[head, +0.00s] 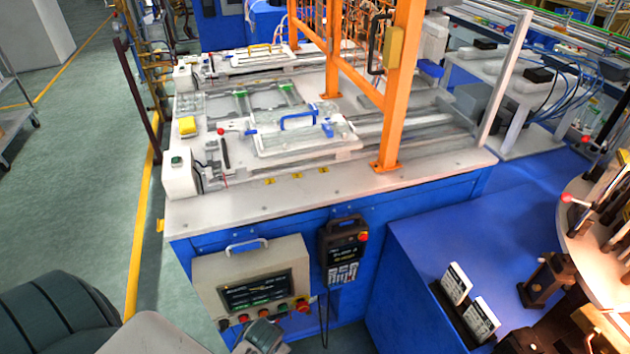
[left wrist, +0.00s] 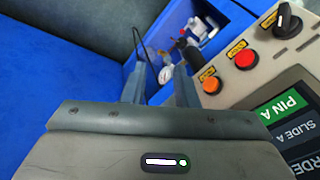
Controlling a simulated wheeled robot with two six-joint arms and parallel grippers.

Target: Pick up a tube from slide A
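On the white bench top in the head view, a front slide fixture (head: 300,137) has a clear plate with a blue handle. A rear fixture (head: 258,60) has a yellow handle. I cannot tell which one is slide A, and no single tube can be made out clearly. In the left wrist view, my left gripper (left wrist: 160,78) has its two fingers apart with nothing held between them. It is near the control panel (left wrist: 288,75), low in front of the bench and away from the slides. My right gripper does not show.
An orange frame (head: 393,90) stands on the bench right of the front slide. A control box (head: 255,285) and a handheld pendant (head: 342,250) hang on the bench's blue front. A round table with dark fixtures (head: 548,280) is at the right. Floor is open at left.

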